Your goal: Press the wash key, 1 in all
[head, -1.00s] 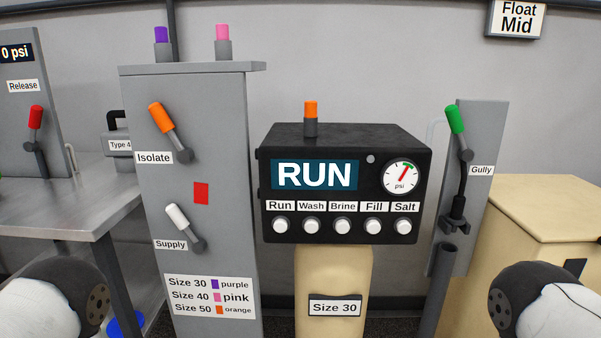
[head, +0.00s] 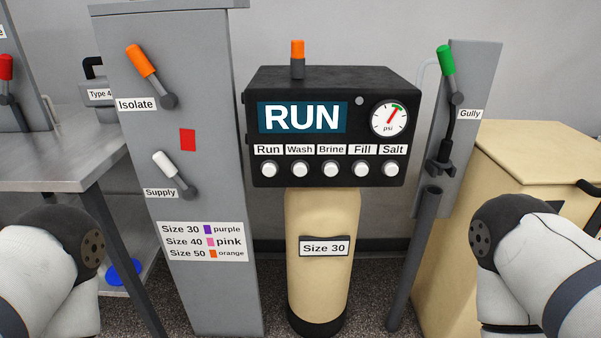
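The wash key (head: 300,169) is a round white button under the "Wash" label (head: 300,149), second from the left in the key row. The black control box (head: 328,95) carries it, and its display (head: 303,117) reads RUN. The other keys are Run (head: 269,169), Brine (head: 330,169), Fill (head: 361,169) and Salt (head: 391,169). Only links of my two arms show, at the lower left and lower right. Both grippers are out of view, and nothing of mine touches the box.
A grey panel (head: 215,285) with Isolate (head: 152,75) and Supply (head: 175,174) levers stands left. A beige tank (head: 320,215) is below the box. At right are a green-handled Gully lever (head: 447,72), a grey pipe (head: 413,255) and a beige cabinet (head: 540,150).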

